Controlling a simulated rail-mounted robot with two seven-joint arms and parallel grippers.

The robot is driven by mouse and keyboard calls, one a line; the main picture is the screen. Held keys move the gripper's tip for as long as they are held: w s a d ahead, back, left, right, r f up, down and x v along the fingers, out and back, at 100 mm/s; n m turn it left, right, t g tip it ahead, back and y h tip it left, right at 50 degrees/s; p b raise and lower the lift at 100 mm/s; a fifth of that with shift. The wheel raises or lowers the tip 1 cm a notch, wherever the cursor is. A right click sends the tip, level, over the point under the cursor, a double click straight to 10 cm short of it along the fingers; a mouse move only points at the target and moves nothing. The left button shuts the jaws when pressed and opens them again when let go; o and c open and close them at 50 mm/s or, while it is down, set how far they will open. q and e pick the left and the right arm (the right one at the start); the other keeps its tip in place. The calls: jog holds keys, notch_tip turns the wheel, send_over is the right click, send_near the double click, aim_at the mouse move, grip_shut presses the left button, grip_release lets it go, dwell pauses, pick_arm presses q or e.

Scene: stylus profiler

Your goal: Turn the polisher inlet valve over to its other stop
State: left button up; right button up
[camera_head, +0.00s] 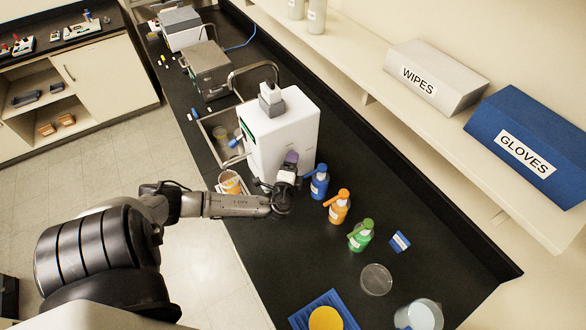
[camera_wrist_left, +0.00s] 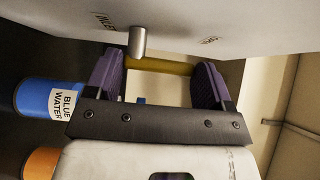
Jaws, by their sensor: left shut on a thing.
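The white polisher (camera_head: 283,130) stands on the black bench in the head view. In the left wrist view its white panel fills the top, with an "INLET" label and a second label too blurred to read. A grey metal stub (camera_wrist_left: 138,42) sticks out of the panel. The yellow valve handle (camera_wrist_left: 160,67) lies across behind it, between the purple fingers. My left gripper (camera_head: 290,160) is at the polisher's near side. In its wrist view the left gripper (camera_wrist_left: 160,80) is shut on the yellow handle. The head view hides the handle behind the gripper.
Blue (camera_head: 319,184), orange (camera_head: 338,209) and green (camera_head: 361,236) bottles stand right of the gripper; the blue one is close. An orange-topped cup (camera_head: 230,183) stands near the bench edge by my arm. A sink (camera_head: 221,135) lies behind. A clear dish (camera_head: 376,279) lies front right.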

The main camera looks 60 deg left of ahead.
dwell(0.4)
pick_arm(q)
jog(key=o, duration=0.9)
jog(key=b+v, duration=0.2)
jog(key=v, duration=1.1)
jog(key=shift+s+d+f+b, duration=0.25)
jog(key=shift+s+b, duration=0.05)
jog(key=shift+s, duration=0.05)
